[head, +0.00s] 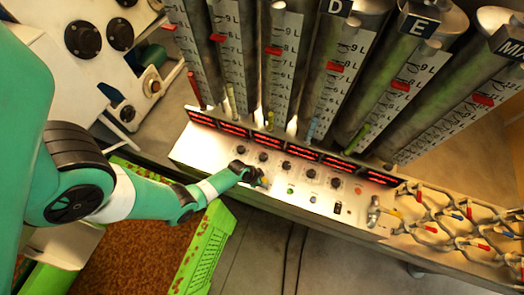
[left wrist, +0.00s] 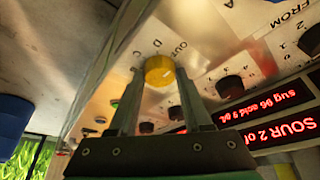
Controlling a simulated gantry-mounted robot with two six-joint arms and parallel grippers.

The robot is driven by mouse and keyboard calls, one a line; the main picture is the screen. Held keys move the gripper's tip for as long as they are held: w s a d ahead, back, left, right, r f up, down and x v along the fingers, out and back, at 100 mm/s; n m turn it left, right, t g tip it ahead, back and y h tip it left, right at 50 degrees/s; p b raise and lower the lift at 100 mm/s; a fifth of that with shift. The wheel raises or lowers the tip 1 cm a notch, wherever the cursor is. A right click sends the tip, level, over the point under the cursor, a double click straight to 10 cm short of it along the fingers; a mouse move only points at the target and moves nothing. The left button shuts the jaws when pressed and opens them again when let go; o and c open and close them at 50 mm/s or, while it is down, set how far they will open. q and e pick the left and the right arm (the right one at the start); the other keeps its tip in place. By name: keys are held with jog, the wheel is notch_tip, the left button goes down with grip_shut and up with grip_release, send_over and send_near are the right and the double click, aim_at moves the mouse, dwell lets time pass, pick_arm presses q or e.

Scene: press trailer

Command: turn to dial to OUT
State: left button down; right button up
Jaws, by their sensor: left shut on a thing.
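The yellow dial (left wrist: 159,70) sits on the metal control panel (left wrist: 105,98). Letters C and D and the word OUT are printed beside it. In the left wrist view the two fingers of my left gripper (left wrist: 160,80) stand on either side of the dial, shut on it. Which mark the dial points to is not clear. In the head view my left gripper (head: 261,181) reaches the panel from the left and largely hides the dial. My right gripper is not in view.
Black knobs (head: 286,167) and red displays (head: 307,159) line the panel. Tall graduated cylinders (head: 335,70) stand behind it. Hoses with coloured handles (head: 470,225) are at the right. A green crate (head: 207,250) of brown granules stands below my left arm.

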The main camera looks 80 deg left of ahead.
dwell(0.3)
pick_arm(q)
jog(key=shift+c, duration=1.7)
grip_release()
jog(key=p+v, duration=0.7)
jog(key=v, duration=0.4)
jog(key=shift+r, duration=0.25)
jog(key=shift+s, duration=0.15)
